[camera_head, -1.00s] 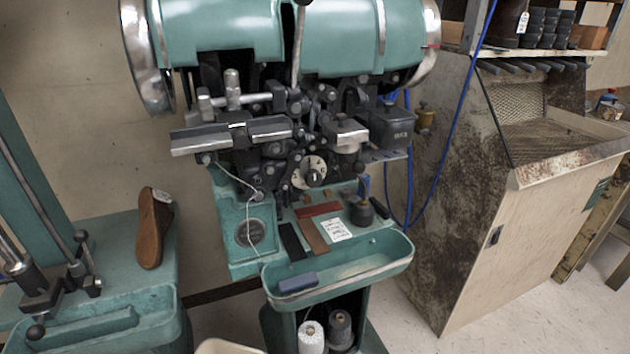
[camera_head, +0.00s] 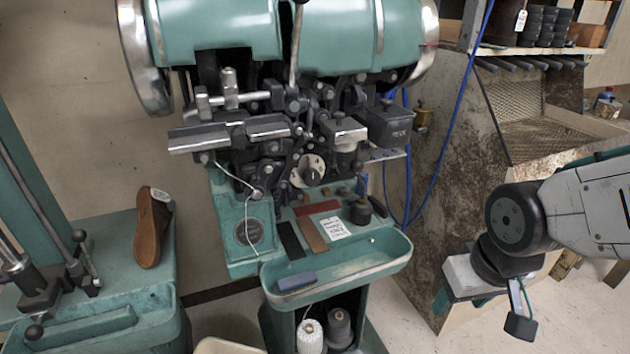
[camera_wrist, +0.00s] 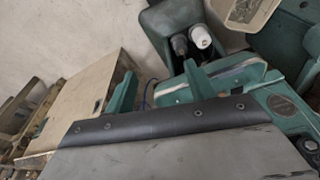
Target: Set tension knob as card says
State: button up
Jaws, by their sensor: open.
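The tension knob (camera_head: 313,174) is a dark knob on a round pale dial on the front of the green stitching machine, below its dark metal mechanism. The dial's marks are too small to read. A white card (camera_head: 335,227) with dark print lies on the machine's ledge below the dial; its text is not legible. My gripper (camera_head: 482,308) is open and empty at the right, well apart from the knob and lower than it, pointing downward. Its green fingers also show in the wrist view (camera_wrist: 160,90), where neither the knob nor the card can be made out.
A green tray (camera_head: 375,262) juts out below the ledge, with a blue block (camera_head: 296,281) at its left. Thread spools (camera_head: 339,327) stand beneath. A blue hose (camera_head: 452,130) hangs right of the machine. A worn cabinet (camera_head: 440,190) stands behind my arm. A brown shoe (camera_head: 152,228) stands left.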

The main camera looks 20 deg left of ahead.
jog(key=w+a+f+n+t+y, duration=0.1)
jog(key=w+a+f+t+y, duration=0.15)
jog(key=a, duration=0.45)
jog(key=w+a+f+n+t+y, duration=0.1)
jog(key=w+a+f, duration=0.25)
jog(key=a, duration=0.35)
jog(key=t+y, duration=0.8)
send_near(313, 180)
jog(key=x, duration=0.2)
jog(key=shift+g, duration=0.25)
jog(key=x, duration=0.7)
jog(key=shift+w+r, duration=0.2)
jog(key=c, duration=1)
jog(key=shift+o, duration=0.2)
